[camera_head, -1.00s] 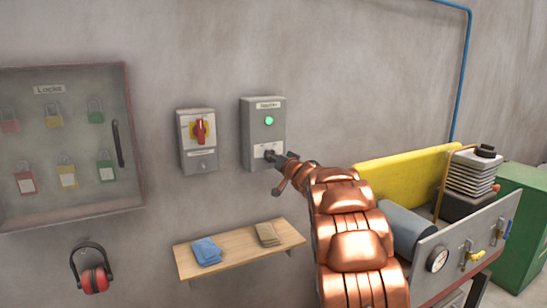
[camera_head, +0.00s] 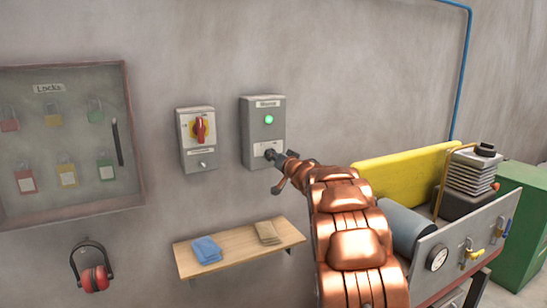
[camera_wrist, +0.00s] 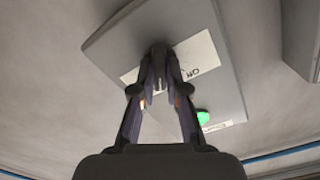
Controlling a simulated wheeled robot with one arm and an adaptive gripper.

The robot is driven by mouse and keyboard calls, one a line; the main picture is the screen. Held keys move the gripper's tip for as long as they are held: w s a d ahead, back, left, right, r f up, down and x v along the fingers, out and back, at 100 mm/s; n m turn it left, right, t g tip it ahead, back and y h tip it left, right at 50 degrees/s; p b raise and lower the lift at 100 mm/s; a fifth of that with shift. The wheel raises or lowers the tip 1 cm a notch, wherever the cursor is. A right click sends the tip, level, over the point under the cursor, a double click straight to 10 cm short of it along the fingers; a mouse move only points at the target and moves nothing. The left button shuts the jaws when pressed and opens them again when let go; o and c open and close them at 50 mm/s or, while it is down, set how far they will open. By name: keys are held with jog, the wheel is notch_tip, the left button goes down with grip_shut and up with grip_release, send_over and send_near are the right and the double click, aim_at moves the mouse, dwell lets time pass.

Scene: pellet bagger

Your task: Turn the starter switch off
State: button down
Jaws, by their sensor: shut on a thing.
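The starter box (camera_head: 262,104) is a grey box on the wall with a label at its top and a lit green lamp (camera_head: 269,119). Its switch sits low on the front over a white plate and is mostly hidden by my gripper (camera_head: 273,157). In the wrist view the box (camera_wrist: 120,45) hangs above, with the green lamp (camera_wrist: 202,118) to the right of the fingers. My gripper (camera_wrist: 160,60) is shut on the dark switch knob (camera_wrist: 159,50) in front of the white plate. Part of the lettering on the plate shows beside the fingertips.
A lock cabinet (camera_head: 137,150) hangs further left, above red ear muffs (camera_head: 95,279). A wooden shelf (camera_head: 235,248) with cloths is below. A machine with a yellow panel (camera_head: 405,172) stands right.

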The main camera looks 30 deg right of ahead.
jog(key=shift+a+r+n+b, duration=0.1)
jog(key=shift+n+b, duration=0.35)
jog(key=shift+n, duration=2.55)
jog(key=shift+a+n+b, duration=0.1)
jog(key=shift+n+b, duration=0.3)
jog(key=shift+n, duration=2.6)
jog(key=c, duration=1.2)
grip_release()
jog(key=shift+s, duration=0.1)
jog(key=shift+s+a, duration=0.15)
jog(key=shift+s, duration=1.8)
jog(key=shift+s+a, duration=0.2)
jog(key=shift+s, duration=1.8)
jog(key=shift+s+a, duration=0.15)
jog(key=shift+s, duration=1.8)
